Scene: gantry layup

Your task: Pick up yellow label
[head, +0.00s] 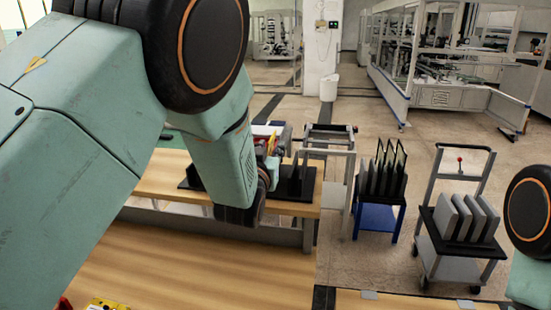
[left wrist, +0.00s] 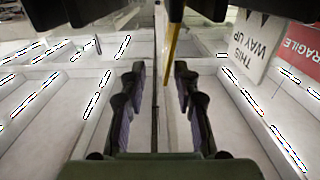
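A thin yellow strip, seen nearly edge-on, shows in the left wrist view; it looks like the yellow label (left wrist: 172,38). It stands upright in a pale divided rack (left wrist: 75,110). My left gripper (left wrist: 159,70) is open, its two dark fingers apart with nothing between them. The strip is ahead of the fingertips, slightly right of the middle of the gap. In the head view my left arm covers much of the bench, and the left fingers cannot be made out. A small yellow patch (head: 271,143) shows beside the wrist there. My right gripper is out of view.
A white "THIS WAY UP" card (left wrist: 252,45) and a "FRAGILE" card (left wrist: 298,50) stand right of the strip. Dark upright holders (head: 294,183) stand on the wooden bench (head: 170,175). A blue cart (head: 377,218) and a grey trolley (head: 455,265) stand to the right.

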